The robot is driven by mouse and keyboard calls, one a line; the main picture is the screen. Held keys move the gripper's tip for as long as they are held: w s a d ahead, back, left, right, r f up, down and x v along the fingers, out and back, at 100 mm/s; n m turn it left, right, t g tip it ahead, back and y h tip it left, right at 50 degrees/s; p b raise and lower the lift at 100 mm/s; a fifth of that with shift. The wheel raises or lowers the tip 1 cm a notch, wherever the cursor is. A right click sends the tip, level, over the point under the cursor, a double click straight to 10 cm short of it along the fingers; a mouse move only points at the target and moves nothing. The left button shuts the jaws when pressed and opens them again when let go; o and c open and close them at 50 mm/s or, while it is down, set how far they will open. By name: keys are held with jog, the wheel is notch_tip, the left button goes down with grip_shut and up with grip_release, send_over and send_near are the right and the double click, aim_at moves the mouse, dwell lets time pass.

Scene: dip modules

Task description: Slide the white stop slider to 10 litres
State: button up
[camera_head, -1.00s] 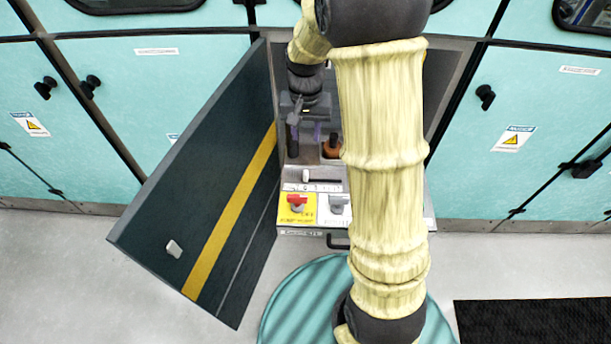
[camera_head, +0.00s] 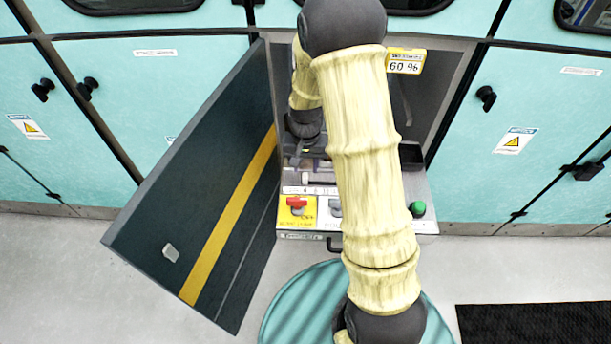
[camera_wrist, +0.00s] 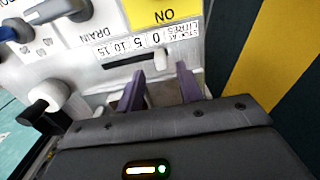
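The white stop slider (camera_wrist: 161,63) shows in the wrist view at the 0 end of its dark slot (camera_wrist: 125,61). The printed scale (camera_wrist: 128,46) above the slot appears upside down, reading 0, 5, 10, 15 from right to left. My gripper (camera_wrist: 160,80) is open, with one purple finger on either side of the slider. A gap shows between each finger and the slider; I cannot tell how deep the fingertips reach.
A yellow panel with a red handle (camera_head: 297,203) and a white drain panel with a grey handle (camera_head: 335,207) lie in front of the scale. A green button (camera_head: 417,209) is at right. The open dark door (camera_head: 200,190) stands close on the left.

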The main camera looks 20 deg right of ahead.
aim_at(305, 175)
notch_tip(305, 175, down, 5)
jog(key=shift+f, duration=0.1)
jog(key=shift+c, duration=0.3)
grip_shut()
